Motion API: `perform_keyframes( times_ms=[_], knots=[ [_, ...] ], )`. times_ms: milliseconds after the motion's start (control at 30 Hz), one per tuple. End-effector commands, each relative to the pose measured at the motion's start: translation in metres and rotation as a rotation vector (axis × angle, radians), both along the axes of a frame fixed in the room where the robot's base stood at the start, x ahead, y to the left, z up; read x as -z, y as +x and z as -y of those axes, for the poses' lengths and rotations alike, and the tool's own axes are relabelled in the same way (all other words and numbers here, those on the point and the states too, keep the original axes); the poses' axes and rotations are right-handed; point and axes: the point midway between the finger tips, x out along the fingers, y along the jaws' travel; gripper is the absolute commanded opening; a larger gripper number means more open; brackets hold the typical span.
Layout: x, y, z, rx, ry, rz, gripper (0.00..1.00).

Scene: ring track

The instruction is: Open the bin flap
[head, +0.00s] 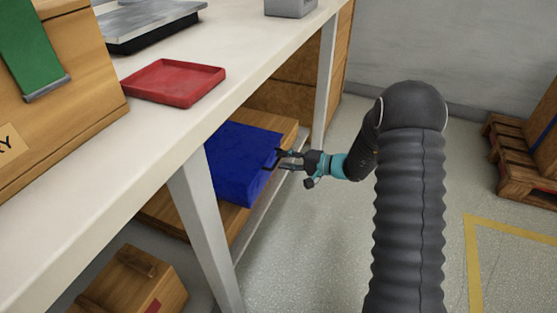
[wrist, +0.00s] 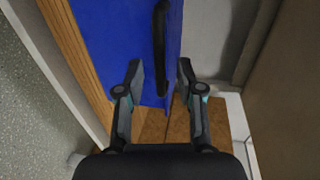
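A blue bin (head: 238,152) stands on the wooden shelf under the bench in the head view. It also fills the top middle of the wrist view (wrist: 110,45). A black bar handle (wrist: 160,45) is on its blue face; I cannot tell which part of the blue face is the flap. My gripper (head: 278,159) is at the handle side of the bin. In the wrist view my gripper (wrist: 160,68) is open, with one finger on each side of the handle in the picture. Contact with the handle cannot be made out.
The white bench (head: 235,75) overhangs the bin, with a pale leg (head: 205,235) left of it and another (head: 325,85) behind. A red tray (head: 173,82) lies on top. A wooden box (head: 135,285) sits below.

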Motion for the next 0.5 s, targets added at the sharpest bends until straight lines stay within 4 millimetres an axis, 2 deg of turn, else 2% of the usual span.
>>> perform_keyframes(
  times_ms=[200,500],
  knots=[
    [0.005,0.007,-0.019,-0.001,0.0,-0.001,0.37],
    [0.005,0.008,-0.022,0.0,0.0,-0.001,0.37]
  ],
)
